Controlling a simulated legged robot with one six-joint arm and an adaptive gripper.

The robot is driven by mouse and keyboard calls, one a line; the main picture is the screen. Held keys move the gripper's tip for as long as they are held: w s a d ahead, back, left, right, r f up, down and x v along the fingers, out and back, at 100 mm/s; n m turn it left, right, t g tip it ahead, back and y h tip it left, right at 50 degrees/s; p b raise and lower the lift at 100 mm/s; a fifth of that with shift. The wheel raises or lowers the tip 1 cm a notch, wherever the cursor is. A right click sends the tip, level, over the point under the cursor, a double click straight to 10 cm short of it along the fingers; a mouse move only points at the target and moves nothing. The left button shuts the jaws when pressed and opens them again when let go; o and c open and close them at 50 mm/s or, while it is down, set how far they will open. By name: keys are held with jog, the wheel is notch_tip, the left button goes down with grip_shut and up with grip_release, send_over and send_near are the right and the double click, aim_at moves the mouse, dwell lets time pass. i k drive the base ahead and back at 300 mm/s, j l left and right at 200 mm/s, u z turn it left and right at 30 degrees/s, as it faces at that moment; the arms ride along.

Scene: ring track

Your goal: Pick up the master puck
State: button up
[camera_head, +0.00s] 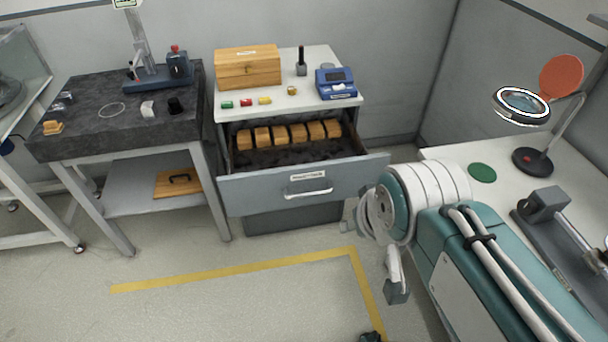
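I cannot single out the master puck for certain. The open drawer (250,190) of the grey cabinet holds a row of several wooden blocks (283,136) in dark lining. Its front has a label too small to read surely. On the dark stone table are a small black cylinder (175,106) and a white block (147,110). A small gold-brown piece (292,90) sits on the cabinet top. My gripper (373,252) hangs in front of the drawer's right end, over the floor. Its fingers look spread apart, with nothing visible between them; my wrist partly hides it.
The cabinet top bears a wooden box (247,66), small coloured pieces (246,102) and a blue device (336,83). A gauge stand (157,78) stands on the stone table. The right bench has a magnifier lamp (522,104) and green disc (482,172). Yellow-taped floor (235,271) is mostly clear.

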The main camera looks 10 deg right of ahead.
aim_at(291, 90)
jog(key=i+l+u, duration=0.2)
jog(key=i+l, duration=0.25)
jog(key=i, duration=0.3)
jog(key=i+l+u, duration=0.2)
jog(key=i+l, duration=0.35)
jog(key=i, duration=0.15)
